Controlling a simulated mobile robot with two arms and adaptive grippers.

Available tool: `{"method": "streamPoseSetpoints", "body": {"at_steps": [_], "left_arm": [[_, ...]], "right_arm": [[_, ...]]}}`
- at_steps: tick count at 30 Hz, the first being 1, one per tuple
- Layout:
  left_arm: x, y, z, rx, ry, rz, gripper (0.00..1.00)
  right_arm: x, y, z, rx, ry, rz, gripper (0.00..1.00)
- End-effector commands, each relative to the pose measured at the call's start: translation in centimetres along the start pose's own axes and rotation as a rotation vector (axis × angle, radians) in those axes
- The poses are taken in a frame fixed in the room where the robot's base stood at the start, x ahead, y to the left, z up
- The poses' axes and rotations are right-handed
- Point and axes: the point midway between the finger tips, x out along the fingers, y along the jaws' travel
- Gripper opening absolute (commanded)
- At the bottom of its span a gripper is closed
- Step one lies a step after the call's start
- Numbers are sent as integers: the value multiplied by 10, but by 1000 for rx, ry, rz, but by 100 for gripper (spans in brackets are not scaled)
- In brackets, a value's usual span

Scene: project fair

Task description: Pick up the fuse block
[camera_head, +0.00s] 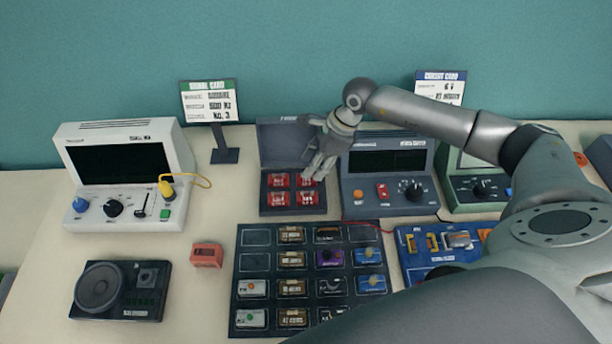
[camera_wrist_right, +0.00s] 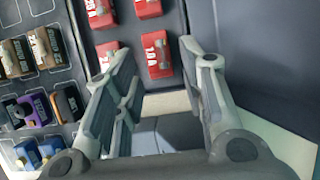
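Several small red blocks (camera_head: 278,198), which look like fuse blocks, sit in the lower part of an open dark case (camera_head: 263,208). My right gripper (camera_head: 316,172) hangs over the case's right side, fingers pointing down, near the back right red block (camera_head: 307,181). In the right wrist view the fingers are spread with nothing between them. A red block (camera_wrist_right: 156,56) shows just beyond the gap between the fingertips, apart from them. Other red blocks (camera_wrist_right: 101,12) lie beside it. A separate orange-red block (camera_head: 207,255) lies on the table. My left gripper is not in view.
A dark board (camera_head: 243,305) with several component blocks is in front of the case. A white oscilloscope-like device (camera_head: 178,150) stands left, a grey meter (camera_head: 432,165) right. A speaker unit (camera_head: 142,311) lies front left. A card stand (camera_head: 225,156) is behind.

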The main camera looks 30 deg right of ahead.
Motion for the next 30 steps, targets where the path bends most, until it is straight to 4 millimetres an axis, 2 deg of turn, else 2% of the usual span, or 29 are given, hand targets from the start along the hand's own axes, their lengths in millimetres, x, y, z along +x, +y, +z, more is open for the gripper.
{"method": "streamPoseSetpoints", "body": {"at_steps": [1,3,9,18,26,30], "left_arm": [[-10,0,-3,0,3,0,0],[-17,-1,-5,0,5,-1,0],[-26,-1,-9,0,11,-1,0],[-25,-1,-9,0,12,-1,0],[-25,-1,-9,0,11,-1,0],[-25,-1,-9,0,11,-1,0]], "right_arm": [[3,2,4,-1,0,4,38],[12,3,6,0,-1,5,38],[38,3,5,1,0,2,38],[44,2,4,0,0,0,38],[43,2,4,0,0,0,4],[43,2,4,0,0,0,2]]}}
